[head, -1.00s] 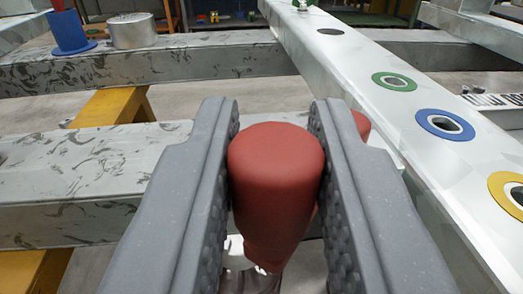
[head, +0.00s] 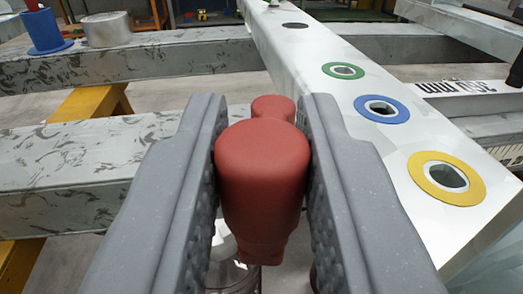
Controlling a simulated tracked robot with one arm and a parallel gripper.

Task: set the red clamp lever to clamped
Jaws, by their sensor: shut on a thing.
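The red clamp lever (head: 262,175) is in the middle of the head view, its rounded red grip between my fingers. My gripper (head: 262,150) is shut on it, with a dark textured pad against each side. A second, smaller red rounded part (head: 272,107) shows just behind the grip. Shiny metal (head: 228,250) shows below the grip, partly hidden by my left finger. The clamp's base is mostly hidden.
A white beam (head: 390,150) with green (head: 343,70), blue (head: 382,109) and yellow (head: 447,178) ringed holes runs along the right. Grey mottled beams (head: 80,165) cross at left. A blue flanged cylinder (head: 44,34) and a metal cylinder (head: 107,30) stand at upper left.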

